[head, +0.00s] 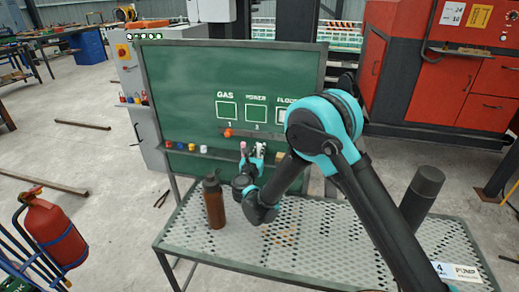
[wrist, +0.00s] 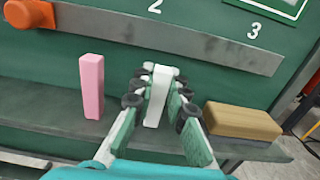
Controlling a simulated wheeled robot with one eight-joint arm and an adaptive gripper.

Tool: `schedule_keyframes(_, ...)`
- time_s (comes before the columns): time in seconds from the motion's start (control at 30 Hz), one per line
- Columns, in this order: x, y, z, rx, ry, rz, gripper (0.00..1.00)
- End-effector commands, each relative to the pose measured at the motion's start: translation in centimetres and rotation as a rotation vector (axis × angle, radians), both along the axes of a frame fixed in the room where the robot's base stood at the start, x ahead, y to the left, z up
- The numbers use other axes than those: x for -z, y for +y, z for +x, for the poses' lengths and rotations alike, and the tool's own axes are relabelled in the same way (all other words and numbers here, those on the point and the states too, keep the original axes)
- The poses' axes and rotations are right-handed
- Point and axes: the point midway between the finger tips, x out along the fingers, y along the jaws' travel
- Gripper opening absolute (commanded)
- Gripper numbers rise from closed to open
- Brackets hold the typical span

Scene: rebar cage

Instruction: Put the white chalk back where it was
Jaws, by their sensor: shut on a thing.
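The white chalk (wrist: 157,92) stands upright between the fingers of my gripper (wrist: 158,104), which is shut on it. In the wrist view its lower end is close to the board's ledge (wrist: 60,136); I cannot tell if it touches. A pink chalk (wrist: 91,88) stands upright on the ledge to the left of my gripper. A wooden eraser block (wrist: 243,121) lies on the ledge to the right. In the head view my gripper (head: 255,155) is at the ledge of the green board (head: 180,85), partly hidden by my arm.
A grey rail with an orange knob (wrist: 30,14) runs across the board above the ledge. Several small coloured pieces (head: 185,146) sit along the ledge's left. A brown bottle (head: 215,205) and a dark cylinder (head: 424,187) stand on the perforated table (head: 300,235) in front.

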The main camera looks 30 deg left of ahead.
Motion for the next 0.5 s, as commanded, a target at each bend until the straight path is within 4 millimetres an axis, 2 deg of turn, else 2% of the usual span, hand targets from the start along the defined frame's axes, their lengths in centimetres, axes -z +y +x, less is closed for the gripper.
schedule_keyframes(0.1,0.30,0.00,0.00,0.000,0.000,0.000,0.00)
schedule_keyframes(0.13,0.25,0.00,0.00,0.000,0.000,0.000,0.18)
schedule_keyframes(0.27,0.24,0.00,0.00,0.000,0.000,0.000,0.34)
schedule_keyframes(0.5,0.23,0.00,-0.01,0.000,0.000,0.000,0.35)
